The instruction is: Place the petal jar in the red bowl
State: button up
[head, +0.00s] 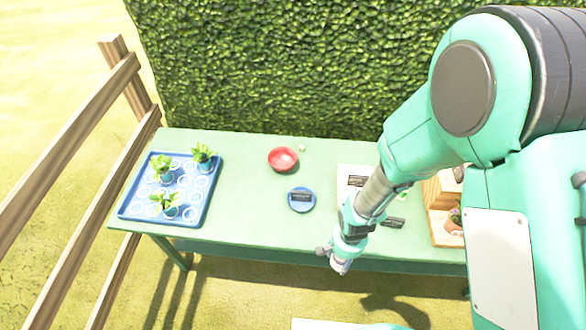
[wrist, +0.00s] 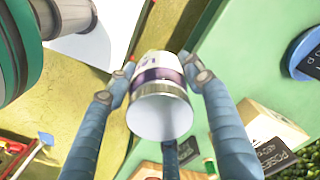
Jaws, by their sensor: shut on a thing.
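The petal jar (wrist: 161,105) is a white jar with a purple band and a pale round end. In the head view my gripper (head: 338,262) is at the table's front edge, in front of and to the right of the red bowl; the jar is too small to make out there. The red bowl (head: 283,158) stands at the back middle of the table and looks empty. It does not show in the wrist view.
A blue dish (head: 301,207) with a dark label lies between bowl and gripper. A blue tray (head: 208,206) with several potted plants stands left on the green table (head: 240,205). A wooden shelf (head: 440,222) stands right.

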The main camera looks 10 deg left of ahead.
jog(key=shift+m, duration=0.4)
jog(key=w+a+r, duration=0.2)
jog(key=w+a, duration=0.4)
jog(key=w, duration=0.3)
jog(key=w+a+r+p, duration=0.1)
jog(key=w+a+r, duration=0.1)
jog(key=w+a, duration=0.4)
jog(key=w+a+r, duration=0.2)
jog(key=w+a, duration=0.5)
jog(key=w, duration=0.5)
jog(key=shift+r+p, duration=0.25)
jog(key=shift+p, duration=0.1)
jog(key=w+a, duration=0.3)
jog(key=w, duration=0.4)
jog(key=w+a+f+b, duration=0.1)
jog(key=w+a, duration=0.2)
jog(key=w, duration=0.4)
jog(key=shift+w+a+f, duration=0.2)
jog(key=shift+w+f, duration=0.05)
jog(key=shift+w, duration=0.1)
jog(key=shift+f+b, duration=0.3)
jog(key=shift+f, duration=1.45)
jog(key=shift+f, duration=0.6)
